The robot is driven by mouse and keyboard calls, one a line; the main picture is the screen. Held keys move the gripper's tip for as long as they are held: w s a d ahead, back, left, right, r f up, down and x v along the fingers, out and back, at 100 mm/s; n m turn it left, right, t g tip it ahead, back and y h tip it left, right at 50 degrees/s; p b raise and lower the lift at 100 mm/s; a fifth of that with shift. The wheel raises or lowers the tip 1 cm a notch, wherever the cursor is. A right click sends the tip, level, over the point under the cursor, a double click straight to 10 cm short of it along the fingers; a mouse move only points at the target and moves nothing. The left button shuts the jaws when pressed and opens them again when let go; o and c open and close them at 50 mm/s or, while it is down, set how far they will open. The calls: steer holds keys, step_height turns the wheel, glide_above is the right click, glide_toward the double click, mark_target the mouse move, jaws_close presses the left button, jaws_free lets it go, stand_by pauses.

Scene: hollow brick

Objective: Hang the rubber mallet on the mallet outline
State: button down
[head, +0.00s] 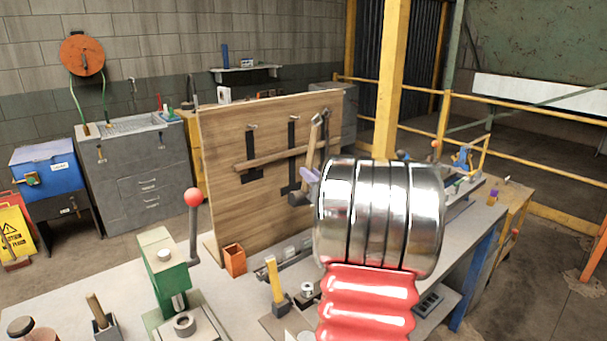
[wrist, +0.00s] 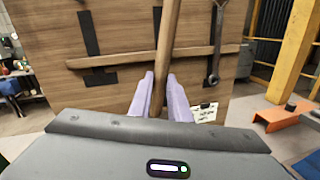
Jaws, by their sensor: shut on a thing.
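The rubber mallet has a pale wooden handle (head: 313,142) pointing up and a dark head (head: 297,197) at the bottom. My gripper (head: 309,177) has purple fingers shut on the handle, in front of the pegboard's right part. In the wrist view the handle (wrist: 168,38) rises between the fingertips (wrist: 160,84); the head is hidden there. The wooden board (head: 225,180) carries a left black outline (head: 250,145) and a middle black outline (head: 293,135), each under a hook and crossed by a wooden rail (head: 265,161). Which is the mallet's I cannot tell.
A wrench (wrist: 217,45) hangs at the board's right. On the bench (head: 80,325) stand a green press (head: 163,265) with a red-knobbed lever, an orange box (head: 234,260) and a yellow-handled hammer (head: 273,278). An orange bracket (wrist: 285,117) is at right in the wrist view.

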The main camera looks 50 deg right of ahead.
steer(key=shift+w+a+r, duration=0.1)
steer(key=shift+w, duration=0.8)
glide_toward(283, 165)
steer(key=shift+w+d+r, duration=0.2)
steer(key=shift+w+d, duration=0.25)
steer(key=shift+w, duration=0.25)
steer(key=shift+w+d+r, duration=0.2)
steer(key=shift+w+d, duration=0.3)
steer(key=shift+w, duration=0.15)
steer(key=shift+w+d+r, duration=0.2)
steer(key=shift+w+d, duration=0.25)
steer(key=shift+w, duration=0.25)
steer(key=shift+w+d+f, duration=0.1)
steer(key=shift+w+f, duration=0.15)
steer(key=shift+w, duration=0.2)
steer(key=shift+w+f, duration=0.25)
steer(key=shift+f, duration=0.15)
steer(key=c, duration=1.9)
jaws_free()
steer(key=o, duration=0.3)
steer(key=shift+r, duration=0.1)
steer(key=v, duration=1.4)
steer(key=shift+d+f, duration=0.15)
steer(key=shift+f, duration=0.05)
